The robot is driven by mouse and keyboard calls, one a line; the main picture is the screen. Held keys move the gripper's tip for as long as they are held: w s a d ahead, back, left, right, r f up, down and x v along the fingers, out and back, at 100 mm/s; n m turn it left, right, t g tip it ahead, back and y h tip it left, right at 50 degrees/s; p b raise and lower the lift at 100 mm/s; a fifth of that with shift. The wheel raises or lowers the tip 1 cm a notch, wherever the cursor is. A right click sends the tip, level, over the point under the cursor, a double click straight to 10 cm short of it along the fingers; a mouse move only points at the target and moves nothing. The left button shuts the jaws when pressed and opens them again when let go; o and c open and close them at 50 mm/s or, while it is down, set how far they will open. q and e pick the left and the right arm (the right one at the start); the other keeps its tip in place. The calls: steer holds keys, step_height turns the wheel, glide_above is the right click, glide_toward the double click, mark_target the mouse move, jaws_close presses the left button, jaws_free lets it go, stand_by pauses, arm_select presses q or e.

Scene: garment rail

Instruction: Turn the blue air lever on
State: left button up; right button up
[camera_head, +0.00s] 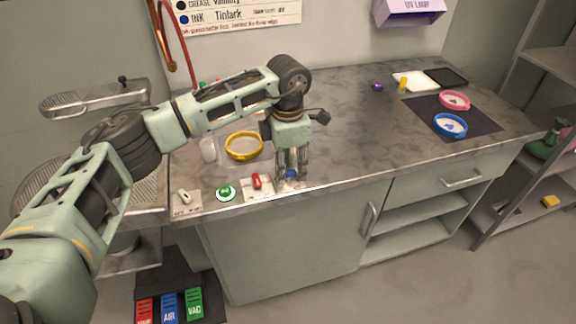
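A small blue part (291,174), which looks like the blue air lever, sits on a pale plate at the front edge of the counter. It is partly hidden by the fingers of my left gripper (291,173). My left gripper points down over it, with its fingers apart and one on each side. I cannot tell whether they touch it. A red lever (256,182) stands on a similar plate just to the left. My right gripper is not in view.
A green button (225,192) and a pale switch (184,197) line the counter's front edge. A yellow ring (244,146) lies behind. Pink (454,100) and blue (450,125) rings rest on a dark mat. Floor pedals include a blue one marked AIR (169,308). The counter's middle is clear.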

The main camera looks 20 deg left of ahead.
mark_target(288, 171)
arm_select(q)
step_height(288, 171, up, 12)
stand_by(0.4)
steer(key=shift+f, duration=0.1)
stand_by(0.3)
